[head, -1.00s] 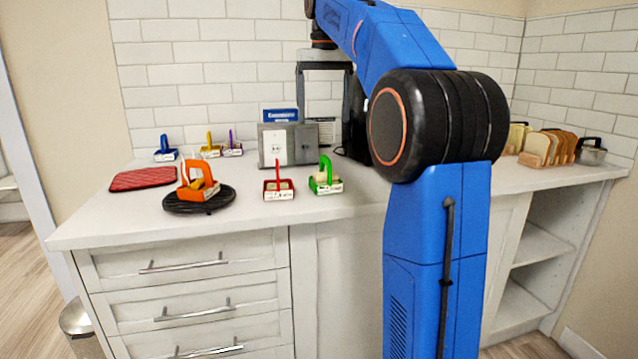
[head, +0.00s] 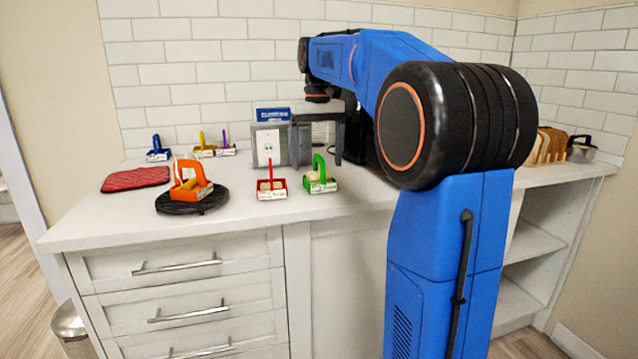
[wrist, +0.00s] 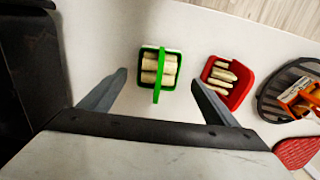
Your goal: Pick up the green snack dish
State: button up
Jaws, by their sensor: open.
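The green snack dish (head: 322,184) stands upright on the counter, right of the red dish, with a tall arched green handle. In the wrist view the green dish (wrist: 150,83) holds several pale stick-shaped snacks, and its handle crosses over the middle. My gripper (head: 317,162) is open and empty, pointing down above and slightly behind the green dish in the head view. In the wrist view my gripper (wrist: 158,77) has one finger on each side of the dish, apart from it. The exact height gap cannot be told.
The red dish (head: 272,193) stands close on the left. An orange dish (head: 190,184) sits on a round black mat (head: 213,203). A red mat (head: 136,179) and a blue dish (head: 158,155) are farther left.

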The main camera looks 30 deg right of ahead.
aim_at(319, 163)
notch_tip(319, 163, down, 5)
jog(key=shift+s+d+r, duration=0.1)
jog(key=shift+s, duration=0.05)
jog(key=c, duration=1.7)
